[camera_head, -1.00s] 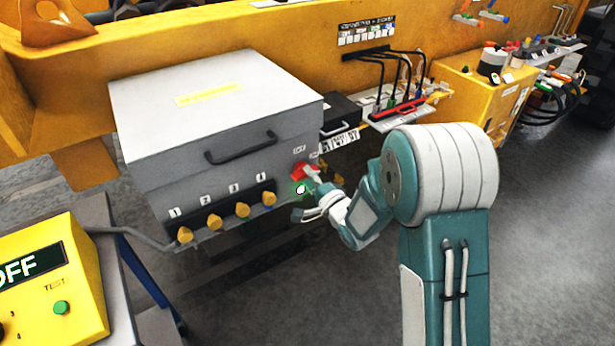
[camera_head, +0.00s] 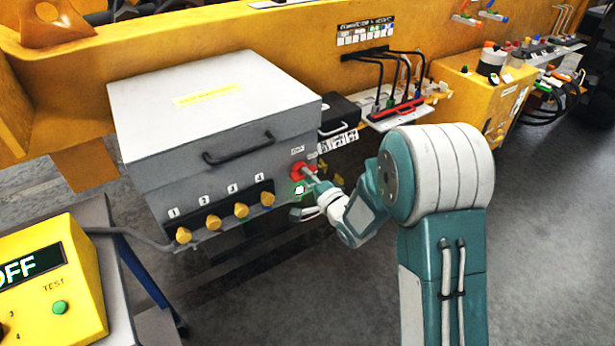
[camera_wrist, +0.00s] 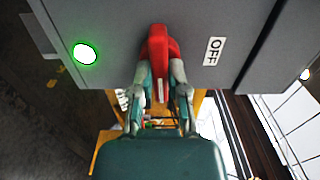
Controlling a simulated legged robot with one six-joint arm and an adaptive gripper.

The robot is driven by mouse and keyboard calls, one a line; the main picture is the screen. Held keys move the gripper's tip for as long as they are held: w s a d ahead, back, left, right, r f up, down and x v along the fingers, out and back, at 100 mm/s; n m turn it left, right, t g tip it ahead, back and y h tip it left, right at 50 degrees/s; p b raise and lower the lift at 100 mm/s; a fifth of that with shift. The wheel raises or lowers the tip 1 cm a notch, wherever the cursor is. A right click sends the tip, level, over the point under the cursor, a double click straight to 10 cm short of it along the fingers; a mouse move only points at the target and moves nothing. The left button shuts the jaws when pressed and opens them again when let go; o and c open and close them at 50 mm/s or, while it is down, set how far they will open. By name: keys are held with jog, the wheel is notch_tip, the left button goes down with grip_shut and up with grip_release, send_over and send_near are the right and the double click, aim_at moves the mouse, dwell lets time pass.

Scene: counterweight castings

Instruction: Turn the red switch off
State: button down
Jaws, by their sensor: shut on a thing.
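The red switch (camera_wrist: 157,45) is on the front of the grey box (camera_head: 200,120), near its right edge. In the wrist view its handle sits between my two fingers, and my gripper (camera_wrist: 162,85) is shut on it. An OFF label (camera_wrist: 214,51) is beside the switch. A green-rimmed lamp (camera_wrist: 86,53) glows on the other side. In the head view my gripper (camera_head: 309,177) reaches the red switch (camera_head: 298,171) and hides part of it.
A row of yellow knobs (camera_head: 212,222) runs along the box's lower front, below a black handle (camera_head: 238,149). A yellow tester with an OFF display (camera_head: 35,265) stands at lower left. A yellow cabinet (camera_head: 480,95) stands at right. The floor at right is clear.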

jog(key=shift+s+f+n, duration=0.1)
jog(key=shift+f+n, duration=0.05)
jog(key=shift+n, duration=2.7)
jog(key=shift+f+n, duration=0.1)
jog(key=shift+n, duration=2.8)
jog(key=shift+s+f+n, duration=0.1)
jog(key=shift+f+n, duration=0.05)
jog(key=shift+n, duration=2.7)
jog(key=c, duration=0.6)
grip_release()
jog(key=shift+w, duration=0.1)
jog(key=shift+c, duration=0.2)
jog(key=shift+r, duration=0.15)
jog(key=shift+r, duration=0.1)
